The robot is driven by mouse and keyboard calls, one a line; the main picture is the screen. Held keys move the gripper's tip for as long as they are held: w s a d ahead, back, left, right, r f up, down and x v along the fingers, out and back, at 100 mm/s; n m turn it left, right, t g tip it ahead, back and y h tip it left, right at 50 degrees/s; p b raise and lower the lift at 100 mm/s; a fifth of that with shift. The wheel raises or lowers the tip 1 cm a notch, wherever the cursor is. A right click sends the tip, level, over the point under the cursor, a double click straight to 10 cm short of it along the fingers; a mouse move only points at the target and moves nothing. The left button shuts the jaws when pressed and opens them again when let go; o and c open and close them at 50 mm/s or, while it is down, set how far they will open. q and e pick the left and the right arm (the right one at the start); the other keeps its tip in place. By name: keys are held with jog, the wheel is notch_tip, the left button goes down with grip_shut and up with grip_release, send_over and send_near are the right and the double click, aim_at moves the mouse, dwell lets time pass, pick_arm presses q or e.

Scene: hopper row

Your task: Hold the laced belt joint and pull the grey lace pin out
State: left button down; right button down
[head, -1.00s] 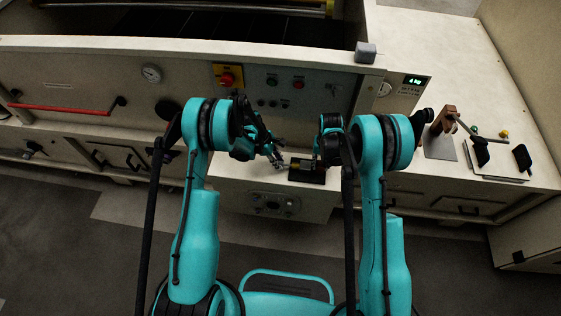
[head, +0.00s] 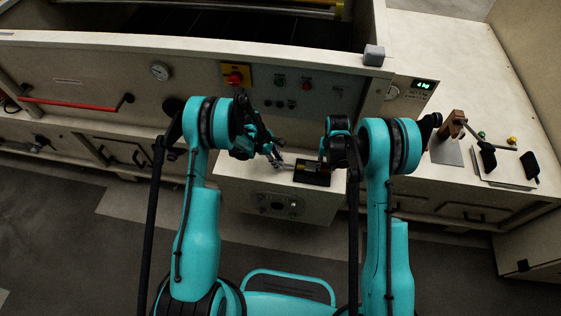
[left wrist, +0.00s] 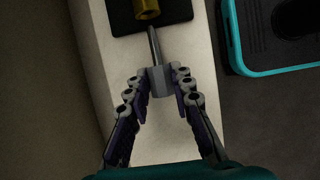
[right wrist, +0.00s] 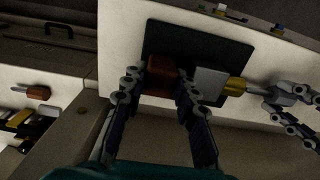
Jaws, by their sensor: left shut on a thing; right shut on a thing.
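The belt joint lies on a black pad (right wrist: 238,55) on a pale ledge. It shows a red-brown block (right wrist: 160,80), a grey block (right wrist: 211,82) and a brass sleeve (right wrist: 236,86), also in the left wrist view (left wrist: 147,9). My right gripper (right wrist: 158,88) is shut on the red-brown block; it also shows in the head view (head: 325,165). My left gripper (left wrist: 158,84) is shut on the grey head of the lace pin (left wrist: 153,46). The pin's thin shaft points at the sleeve's open end. I cannot tell whether its tip is still inside.
The machine's front wall with a red knob (head: 235,77) stands behind the ledge. A grey block (head: 374,55) sits on its rim. At right is a counter with a brown upright piece (head: 453,123) and black-handled levers (head: 488,158). Free ledge shows around the pad.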

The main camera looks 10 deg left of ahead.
pick_arm(q)
jog(key=shift+a, duration=0.95)
pick_arm(e)
jog(key=c, duration=1.1)
grip_release()
